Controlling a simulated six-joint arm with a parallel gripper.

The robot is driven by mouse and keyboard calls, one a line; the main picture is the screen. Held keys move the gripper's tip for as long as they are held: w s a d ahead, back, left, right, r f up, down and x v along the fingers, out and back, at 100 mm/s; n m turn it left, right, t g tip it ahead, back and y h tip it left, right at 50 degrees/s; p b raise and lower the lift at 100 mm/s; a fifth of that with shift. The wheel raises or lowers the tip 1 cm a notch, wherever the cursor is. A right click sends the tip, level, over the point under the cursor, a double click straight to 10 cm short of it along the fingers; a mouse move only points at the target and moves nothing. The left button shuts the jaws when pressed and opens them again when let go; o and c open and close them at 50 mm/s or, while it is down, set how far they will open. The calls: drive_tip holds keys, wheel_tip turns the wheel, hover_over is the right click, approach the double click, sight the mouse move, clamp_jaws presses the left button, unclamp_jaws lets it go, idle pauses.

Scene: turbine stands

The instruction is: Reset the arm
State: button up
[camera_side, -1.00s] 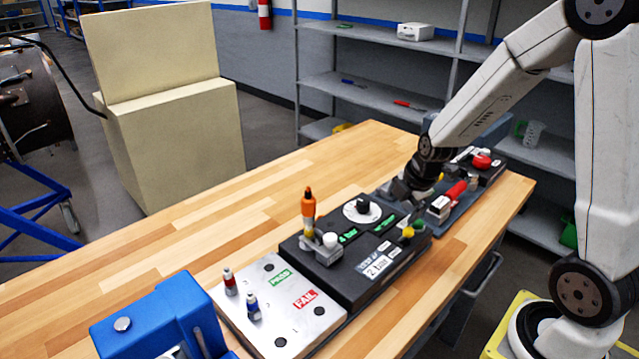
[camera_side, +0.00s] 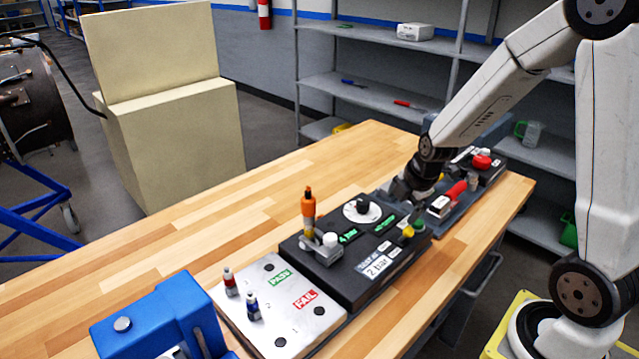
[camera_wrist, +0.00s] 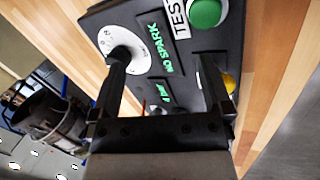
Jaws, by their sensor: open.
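My gripper (camera_side: 402,190) is low over the workbench in the side view, at the far end of the black test box (camera_side: 345,285). In the wrist view my gripper (camera_wrist: 160,85) shows two black fingers standing apart with nothing between them. Below them lies the black box's top, with a white dial (camera_wrist: 124,45), a green button (camera_wrist: 205,12), a yellow button (camera_wrist: 229,83) and green lettering. I cannot tell whether the fingers touch the box.
An orange-topped plug (camera_side: 308,212) stands upright on the box. A metal PASS/FAIL plate (camera_side: 282,322) holds a red and a blue plug. A blue vise-like block (camera_side: 165,318) is in front. A station with a red handle (camera_side: 455,190) lies behind. The bench's left side is clear.

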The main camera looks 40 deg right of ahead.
drive_tip(key=shift+s, duration=0.1)
